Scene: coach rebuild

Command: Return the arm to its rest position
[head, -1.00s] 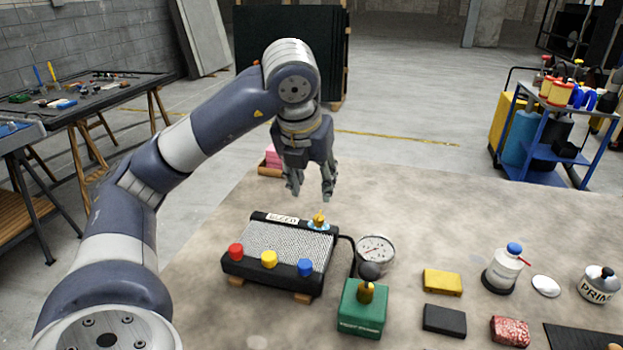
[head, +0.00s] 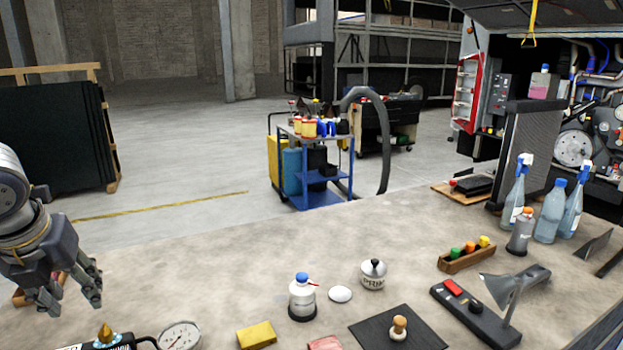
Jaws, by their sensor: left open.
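My left gripper (head: 70,290) hangs at the left edge of the head view, fingers pointing down and apart, with nothing between them. It is above the bench near its far left edge. Only the last part of my left arm (head: 12,190) shows; the rest is out of the picture. Below it, the end of the black device with a brass knob (head: 105,334) shows at the bottom edge. My right gripper is not in view.
Spray bottles (head: 515,190) stand at right. A cart (head: 318,165) stands beyond.

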